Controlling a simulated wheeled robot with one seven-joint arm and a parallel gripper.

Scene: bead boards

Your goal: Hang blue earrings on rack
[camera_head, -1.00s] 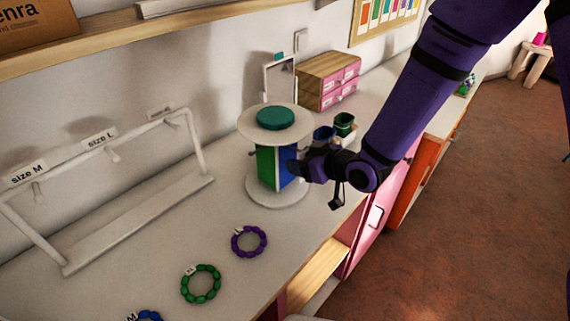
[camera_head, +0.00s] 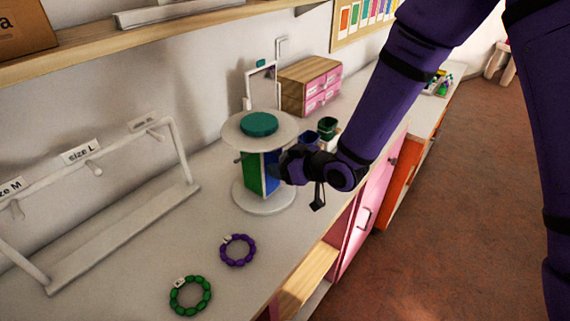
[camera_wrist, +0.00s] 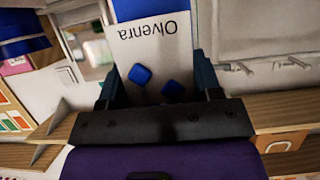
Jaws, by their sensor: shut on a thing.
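The rack (camera_head: 233,130) is a round stand with a teal cap, a white upper disc, green and blue side panels and a white base disc. It stands upright on the counter. The blue earrings (camera_wrist: 140,75) are two blue pieces on a white card (camera_wrist: 150,38) printed "Olvenra", upside down in the wrist view. My gripper (camera_wrist: 158,78) is shut on this card, which sits between its fingers. In the head view my gripper (camera_head: 286,165) is close to the right side of the rack, by the blue panel. The card cannot be made out there, nor whether it touches the rack.
A white bracelet stand (camera_head: 120,237) with size labels is at the left. A purple bracelet (camera_head: 238,250) and a green bracelet (camera_head: 190,296) lie in front. A dark green cup (camera_head: 327,127), a blue cup (camera_head: 309,141) and a pink drawer box (camera_head: 308,85) stand behind my gripper.

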